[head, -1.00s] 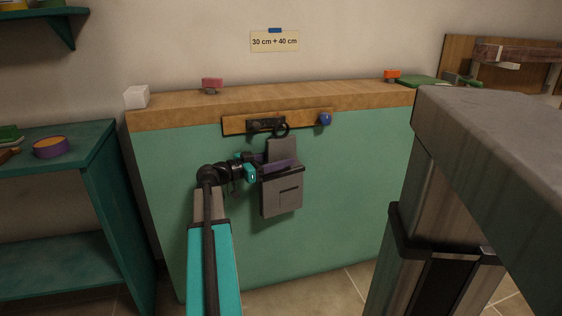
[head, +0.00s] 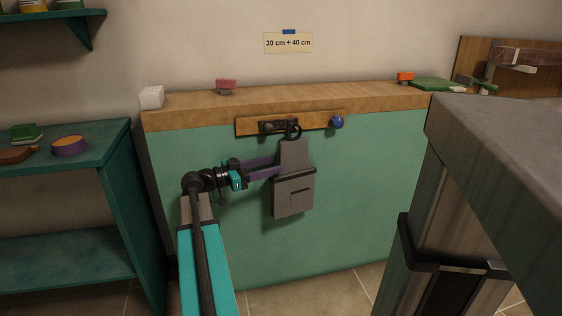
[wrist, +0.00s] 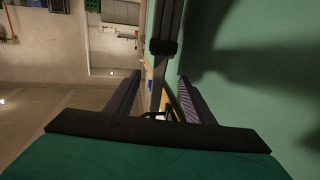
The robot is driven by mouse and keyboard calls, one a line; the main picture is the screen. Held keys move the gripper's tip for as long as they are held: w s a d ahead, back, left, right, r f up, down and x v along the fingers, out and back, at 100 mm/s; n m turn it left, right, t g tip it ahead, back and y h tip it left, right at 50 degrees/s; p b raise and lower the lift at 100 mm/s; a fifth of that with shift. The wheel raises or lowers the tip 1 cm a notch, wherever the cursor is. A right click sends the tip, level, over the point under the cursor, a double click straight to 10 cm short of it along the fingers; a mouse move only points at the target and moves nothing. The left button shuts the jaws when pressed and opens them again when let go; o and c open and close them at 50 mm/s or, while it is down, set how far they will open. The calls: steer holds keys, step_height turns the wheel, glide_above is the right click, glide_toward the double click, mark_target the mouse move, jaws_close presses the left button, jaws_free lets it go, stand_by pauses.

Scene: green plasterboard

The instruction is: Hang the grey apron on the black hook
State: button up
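The grey apron (head: 293,195) hangs upright against the front of the green board, its black loop (head: 293,131) at the top. The loop overlaps the right end of the black hook (head: 268,127) and its dark plate on the wooden rail; I cannot tell exactly how it sits on the hook. My gripper (head: 276,168) comes from the left, its purple fingertips at the apron's left edge. In the wrist view the fingers of my gripper (wrist: 158,82) stand wide apart, with the apron (wrist: 167,25) seen edge-on between and beyond them, not pinched.
A blue knob (head: 337,122) is on the same rail, right of the hook. The wooden ledge (head: 300,98) carries a white block (head: 152,97) and a pink item (head: 226,86). A teal shelf (head: 105,150) stands left; a grey-topped table (head: 500,130) is close on the right.

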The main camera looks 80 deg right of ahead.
steer(key=shift+p+v, duration=0.45)
steer(key=shift+v, duration=2.2)
